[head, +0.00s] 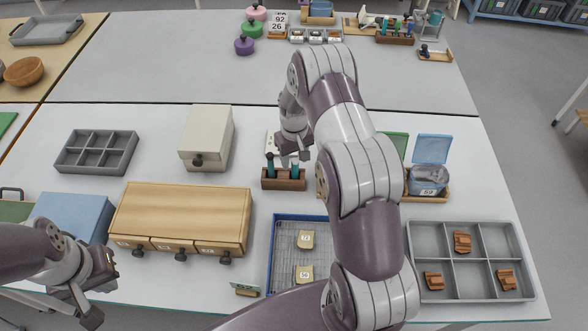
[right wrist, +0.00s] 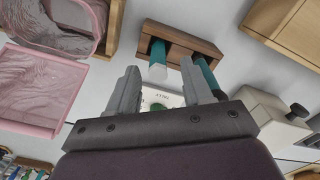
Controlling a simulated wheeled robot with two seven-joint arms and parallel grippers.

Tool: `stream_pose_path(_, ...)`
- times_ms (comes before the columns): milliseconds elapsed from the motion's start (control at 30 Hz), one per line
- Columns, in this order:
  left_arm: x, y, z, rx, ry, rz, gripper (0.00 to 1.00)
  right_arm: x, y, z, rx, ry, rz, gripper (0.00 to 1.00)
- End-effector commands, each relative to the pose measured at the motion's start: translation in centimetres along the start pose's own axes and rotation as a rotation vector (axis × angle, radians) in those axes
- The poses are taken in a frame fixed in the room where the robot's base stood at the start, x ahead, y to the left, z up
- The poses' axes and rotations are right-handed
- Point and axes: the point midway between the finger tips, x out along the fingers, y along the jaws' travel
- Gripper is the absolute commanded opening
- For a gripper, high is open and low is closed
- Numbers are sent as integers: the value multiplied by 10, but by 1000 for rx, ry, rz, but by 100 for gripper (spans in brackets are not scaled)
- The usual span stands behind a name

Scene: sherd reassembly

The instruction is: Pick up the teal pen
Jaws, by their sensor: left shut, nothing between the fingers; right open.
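A small wooden holder (head: 283,181) stands mid-table with two teal, pen-like items upright in it; the left one (head: 270,164) shows clearly. The right wrist view shows the holder (right wrist: 183,40) too. There, one teal item with a white end (right wrist: 158,58) lies between the finger lines, and another (right wrist: 206,75) is partly behind the right finger. I cannot tell which is the pen. My right gripper (head: 292,157) is open and empty close to the holder; its fingers (right wrist: 160,78) frame the white-ended item. My left gripper (head: 88,302) is shut and empty at the table's front left.
A wooden drawer unit (head: 180,212) and a cream box (head: 207,138) stand left of the holder. A blue wire-lined tray (head: 272,262) is in front. The back table's middle is clear.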

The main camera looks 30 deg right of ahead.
Motion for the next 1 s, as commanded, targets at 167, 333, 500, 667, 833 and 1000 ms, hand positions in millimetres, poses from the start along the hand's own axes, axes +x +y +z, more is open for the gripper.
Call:
stream_pose_path(167,-14,0,-2,0,1,0,0,32,-1,0,0,-5,-1,50)
stream_pose_path(333,-15,0,-2,0,0,0,0,48,0,-1,0,-1,0,50)
stream_pose_path(500,-14,0,-2,0,0,0,0,49,0,-2,0,0,0,50)
stream_pose_path(667,-14,0,-2,0,0,0,0,48,0,-1,1,-1,0,0)
stream_pose_path(833,-14,0,-2,0,0,0,0,48,0,-1,1,-1,0,0)
stream_pose_path(1000,-14,0,-2,0,0,0,0,47,0,-2,0,0,0,0)
